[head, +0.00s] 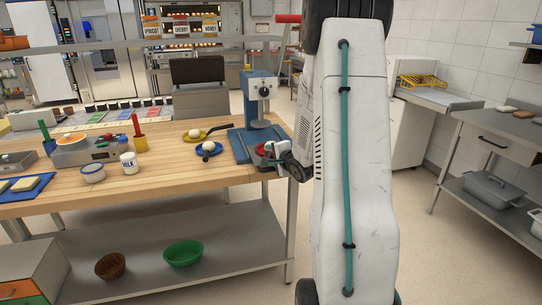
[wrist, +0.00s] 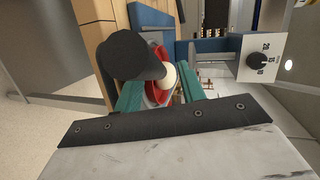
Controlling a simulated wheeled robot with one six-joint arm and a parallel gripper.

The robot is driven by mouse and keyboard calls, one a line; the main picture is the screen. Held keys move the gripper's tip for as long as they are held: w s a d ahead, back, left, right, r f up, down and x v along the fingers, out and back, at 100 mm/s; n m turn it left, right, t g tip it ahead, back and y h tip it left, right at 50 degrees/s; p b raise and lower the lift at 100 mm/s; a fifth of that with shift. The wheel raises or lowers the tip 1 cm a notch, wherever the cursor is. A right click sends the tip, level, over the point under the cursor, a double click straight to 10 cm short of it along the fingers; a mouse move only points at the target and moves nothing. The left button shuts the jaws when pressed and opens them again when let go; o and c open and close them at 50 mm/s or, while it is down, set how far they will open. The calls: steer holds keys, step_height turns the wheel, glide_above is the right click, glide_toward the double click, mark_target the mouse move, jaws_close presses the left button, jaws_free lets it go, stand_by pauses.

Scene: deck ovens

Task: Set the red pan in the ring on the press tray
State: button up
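The red pan (head: 262,149) is at the right front of the blue press (head: 259,99), by the press tray (head: 238,147). My gripper (head: 278,157) is at the pan's right side. In the wrist view the red pan (wrist: 153,92) holds a pale dough ball (wrist: 166,78). The handle hides part of the left finger. The ring is hidden, and I cannot tell whether the pan touches the tray.
A yellow pan (head: 190,138) and a blue pan (head: 212,153), each with a ball, lie left of the press on the wooden table (head: 150,176). A scale (head: 85,151), tubs and a milk bottle (head: 129,162) stand farther left. Floor is open to the right.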

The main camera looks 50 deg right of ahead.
steer(key=v, duration=1.2)
steer(key=a+r+n+g, duration=0.3)
steer(key=a+n, duration=0.2)
steer(key=a, duration=0.3)
steer(key=a+r+n+g, duration=0.3)
steer(key=a+n+g, duration=0.15)
steer(key=a, duration=0.25)
steer(key=s+a+r+n+g+y, duration=0.1)
steer(key=s+a+n+g+y, duration=0.1)
steer(key=s+a+n, duration=0.4)
steer(key=s+a+r+n+g+y, duration=0.2)
steer(key=s+a+n, duration=0.3)
steer(key=s+a, duration=0.7)
steer(key=shift+a+r+n+g+y, duration=0.3)
steer(key=shift+a+n+g, duration=0.05)
steer(key=shift+a+g, duration=0.3)
steer(key=shift+s, duration=0.15)
